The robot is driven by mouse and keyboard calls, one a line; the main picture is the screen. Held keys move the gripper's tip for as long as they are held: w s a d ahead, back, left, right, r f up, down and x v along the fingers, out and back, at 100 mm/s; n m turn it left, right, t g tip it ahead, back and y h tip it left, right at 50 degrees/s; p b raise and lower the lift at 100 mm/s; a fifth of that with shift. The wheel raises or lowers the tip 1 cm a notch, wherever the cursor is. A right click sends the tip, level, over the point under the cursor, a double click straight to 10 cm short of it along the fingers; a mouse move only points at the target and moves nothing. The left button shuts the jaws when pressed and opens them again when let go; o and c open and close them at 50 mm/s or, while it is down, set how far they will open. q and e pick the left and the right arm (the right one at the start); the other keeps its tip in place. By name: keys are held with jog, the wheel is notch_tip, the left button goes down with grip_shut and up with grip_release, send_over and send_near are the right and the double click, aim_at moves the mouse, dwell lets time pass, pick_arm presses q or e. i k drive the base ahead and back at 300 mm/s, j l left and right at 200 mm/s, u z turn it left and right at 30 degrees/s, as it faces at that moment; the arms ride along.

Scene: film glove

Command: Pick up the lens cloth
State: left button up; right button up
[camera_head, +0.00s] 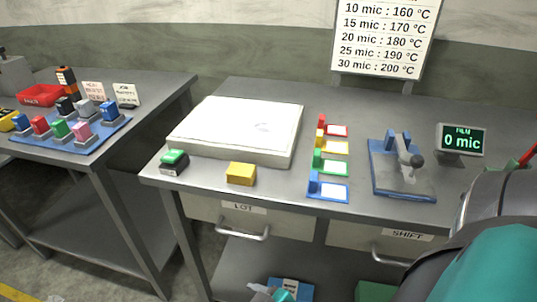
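No thing in view is labelled as the lens cloth. A small yellow padded block (240,174), which may be the folded cloth, lies near the front edge of the middle bench, before a white raised plate (217,142). No gripper touches it. My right arm fills the lower right corner. A grey and teal tip at the bottom edge looks like my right gripper (264,292), low in front of the bench and largely cut off. Whether it is open cannot be seen. My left gripper is not in view.
A green-topped block (174,161) sits left of the yellow one. Several coloured label stands (328,187), a blue-based lever device (401,170) and a "0 mic" display (462,140) stand to the right. Drawers (245,220) lie below. A side bench (150,95) holds coloured blocks.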

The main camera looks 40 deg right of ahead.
aim_at(239, 173)
jog(key=z, duration=1.05)
